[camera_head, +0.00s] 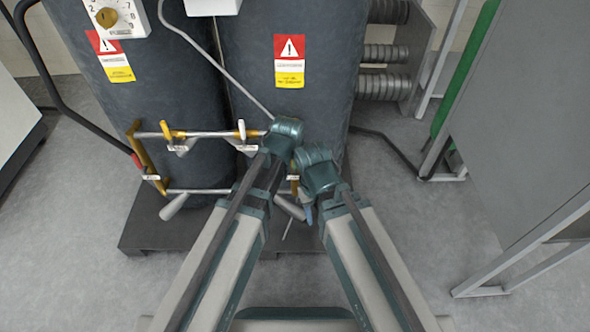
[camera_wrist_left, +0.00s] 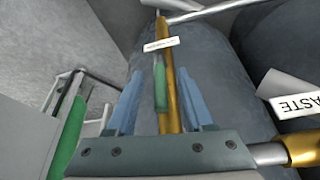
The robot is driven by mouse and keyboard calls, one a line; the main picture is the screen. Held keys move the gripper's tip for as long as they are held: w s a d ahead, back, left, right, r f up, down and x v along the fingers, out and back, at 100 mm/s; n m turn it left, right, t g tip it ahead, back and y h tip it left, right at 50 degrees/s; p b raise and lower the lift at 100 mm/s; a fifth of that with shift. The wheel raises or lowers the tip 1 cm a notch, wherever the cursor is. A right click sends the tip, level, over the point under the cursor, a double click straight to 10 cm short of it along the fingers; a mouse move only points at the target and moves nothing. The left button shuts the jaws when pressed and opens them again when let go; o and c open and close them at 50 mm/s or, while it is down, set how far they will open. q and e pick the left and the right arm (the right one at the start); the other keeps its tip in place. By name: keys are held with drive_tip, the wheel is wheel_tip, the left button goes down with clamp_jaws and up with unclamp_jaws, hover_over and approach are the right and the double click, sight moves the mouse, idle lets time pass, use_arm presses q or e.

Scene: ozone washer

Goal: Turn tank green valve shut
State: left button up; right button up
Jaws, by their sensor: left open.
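The green valve handle (camera_wrist_left: 160,86) shows in the left wrist view, lying along a brass pipe (camera_wrist_left: 172,84) roughly parallel to it. A white tag (camera_wrist_left: 160,45) sits just beyond it. My left gripper (camera_wrist_left: 159,92) is open, with its two blue fingers on either side of the green handle and the pipe. Gaps show between the handle and both fingers, so I see no contact. In the head view, my arms cover the green handle, and only a bit of brass pipe (camera_head: 294,181) shows there.
Two dark tanks (camera_head: 292,32) stand on a dark pallet (camera_head: 150,232). Pipework on the left tank carries a red handle (camera_head: 137,161) and yellow handles (camera_head: 166,130). A label reading WASTE (camera_wrist_left: 298,104) hangs right in the wrist view. A grey panel (camera_head: 530,110) stands right; floor between is clear.

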use_arm(q)
drive_tip(key=shift+w+f, duration=0.1)
drive_tip(key=shift+f, duration=0.15)
clamp_jaws()
idle(1.4)
